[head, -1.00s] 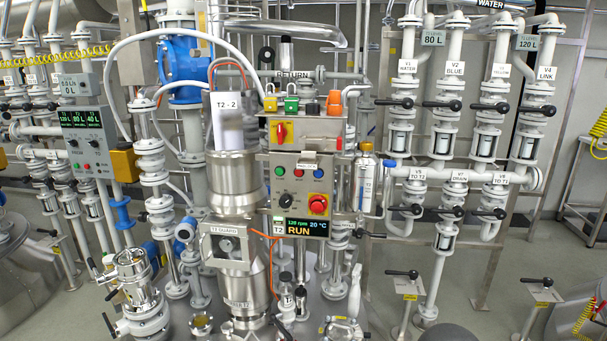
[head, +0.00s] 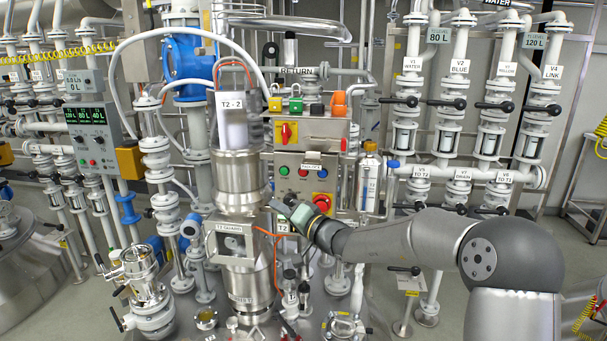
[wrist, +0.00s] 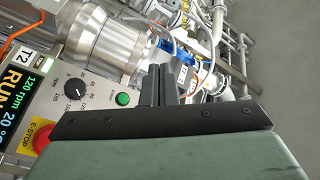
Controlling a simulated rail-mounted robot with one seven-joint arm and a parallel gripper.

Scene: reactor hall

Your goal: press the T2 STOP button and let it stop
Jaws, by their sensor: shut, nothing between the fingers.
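The T2 control panel (head: 290,160) is at the middle of the head view, with a green button (head: 283,171), a red button (head: 303,172) and a blue one (head: 322,173) in a row. The red row button is hidden there. The display (wrist: 20,88) reads RUN, 120 rpm; in the head view my gripper hides it. No contact is visible.
A switch box (head: 309,132) with a red-on-yellow switch sits above the panel. The T2 guard and steel vessel (head: 240,180) stand just left of my gripper. An orange cable (head: 268,235) hangs beside them. Valve pipes (head: 460,145) stand at right.

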